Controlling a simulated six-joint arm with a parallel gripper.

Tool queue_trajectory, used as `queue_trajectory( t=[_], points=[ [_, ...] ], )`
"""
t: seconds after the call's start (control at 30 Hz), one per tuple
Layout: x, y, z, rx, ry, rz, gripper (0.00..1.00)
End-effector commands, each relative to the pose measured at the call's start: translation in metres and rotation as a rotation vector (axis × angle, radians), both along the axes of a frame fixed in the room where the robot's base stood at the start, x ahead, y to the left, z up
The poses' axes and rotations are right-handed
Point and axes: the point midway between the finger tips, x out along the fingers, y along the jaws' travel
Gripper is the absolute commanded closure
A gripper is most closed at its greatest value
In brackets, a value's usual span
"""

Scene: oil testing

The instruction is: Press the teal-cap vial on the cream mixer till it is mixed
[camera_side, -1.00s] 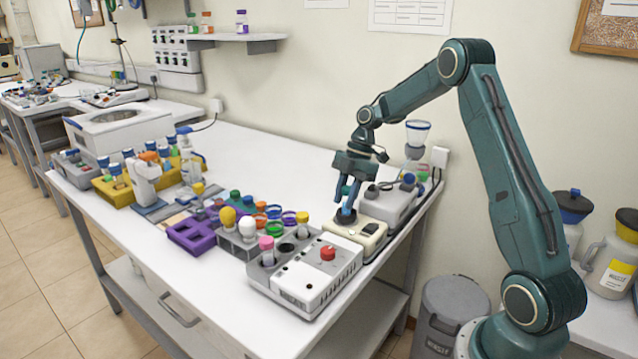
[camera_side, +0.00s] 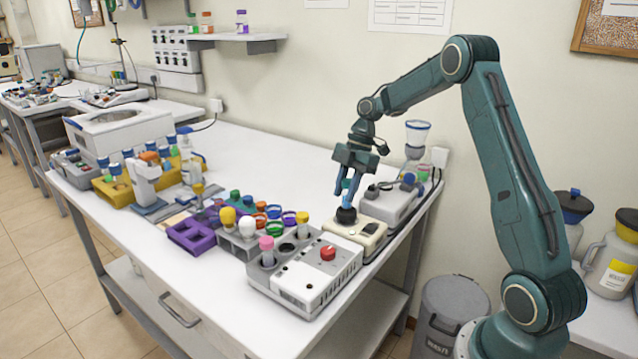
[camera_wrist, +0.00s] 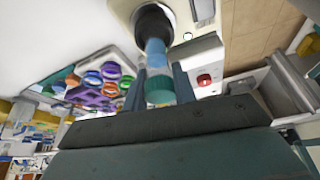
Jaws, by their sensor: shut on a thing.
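The cream mixer (camera_side: 368,231) stands near the right end of the bench, with a black cup (camera_side: 346,216) on its top. My gripper (camera_side: 347,194) is above the cup, pointing down, shut on the teal-cap vial. In the wrist view, the vial's teal cap (camera_wrist: 160,91) is between my fingers and its blue body (camera_wrist: 155,50) runs to the black cup (camera_wrist: 152,24). The vial's lower end meets the cup in this view; whether it presses down on it I cannot tell.
A grey-white block with a red knob (camera_side: 328,253) stands in front of the mixer. A grey device (camera_side: 397,203) is close behind it. A rack of coloured vials (camera_side: 237,247) and a purple rack (camera_side: 190,237) are to the left.

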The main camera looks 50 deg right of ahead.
Motion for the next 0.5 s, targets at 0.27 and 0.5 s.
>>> queue_trajectory(
  t=[0.27, 0.5],
  points=[
    [0.0, 0.0, 0.013, -0.001, -0.002, 0.0, 0.95],
    [0.001, 0.0, 0.023, -0.001, -0.003, 0.001, 0.95]
  ],
)
